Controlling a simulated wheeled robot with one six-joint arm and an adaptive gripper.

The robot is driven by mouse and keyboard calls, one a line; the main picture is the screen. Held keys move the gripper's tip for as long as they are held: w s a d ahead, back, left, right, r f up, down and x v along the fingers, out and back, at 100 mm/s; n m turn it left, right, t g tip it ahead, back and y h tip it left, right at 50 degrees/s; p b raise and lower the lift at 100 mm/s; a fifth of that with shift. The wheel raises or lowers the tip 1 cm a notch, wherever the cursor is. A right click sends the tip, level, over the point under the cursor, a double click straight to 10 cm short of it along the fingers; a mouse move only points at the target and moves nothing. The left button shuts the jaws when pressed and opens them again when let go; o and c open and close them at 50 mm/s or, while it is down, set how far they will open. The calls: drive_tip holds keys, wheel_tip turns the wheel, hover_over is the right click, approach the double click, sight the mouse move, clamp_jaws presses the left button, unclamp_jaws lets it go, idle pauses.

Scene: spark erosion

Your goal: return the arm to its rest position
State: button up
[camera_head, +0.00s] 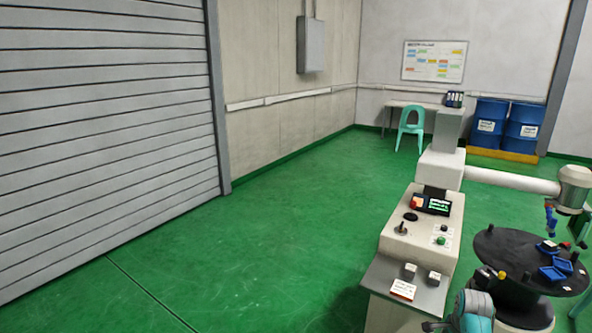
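A rounded teal and grey arm part (474,309), which looks like mine, shows at the bottom edge, right of centre. It is in front of the machine's console. A small dark piece (432,326) juts out at its lower left. My gripper's fingers cannot be made out clearly, so I cannot tell whether they are open or shut, or whether they hold anything. The rest of the arm is cut off by the frame edge or hidden.
The machine console (424,227) stands close to the arm. A round dark table (500,252) bears blue pieces (551,273), below a horizontal machine arm (512,181). Blue drums (488,124) and a teal chair (411,128) stand at the back. The green floor (265,245) is clear at left.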

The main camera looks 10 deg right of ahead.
drive_tip(key=s+a+f+n+t, duration=0.1)
drive_tip(key=s+a+f+n, duration=0.2)
drive_tip(key=a+f, duration=0.45)
drive_tip(key=s+a+f+n+t+h, duration=0.1)
drive_tip(key=s+a+f+n+t, duration=0.25)
drive_tip(key=s+a, duration=0.55)
drive_tip(key=s+a+f+n+t, duration=0.2)
drive_tip(key=s+a+n, duration=0.3)
drive_tip(key=a, duration=0.7)
drive_tip(key=s+a+r+n+t+y, duration=0.1)
drive_tip(key=s+a+r+n+t, duration=0.2)
drive_tip(key=s+r, duration=1)
drive_tip(key=s+a+r+n+t+y, duration=0.1)
drive_tip(key=s+a+r+n+t, duration=0.2)
drive_tip(key=s+a+r+n, duration=0.3)
drive_tip(key=s+a+r, duration=0.3)
drive_tip(key=s+r, duration=0.4)
drive_tip(key=r, duration=0.1)
drive_tip(key=shift+s+a+n+y, duration=0.15)
drive_tip(key=shift+a+n+y, duration=0.1)
drive_tip(key=shift+n+y, duration=0.1)
drive_tip(key=shift+s+r, duration=0.1)
drive_tip(key=shift+r, duration=0.35)
drive_tip(key=shift+c, duration=0.3)
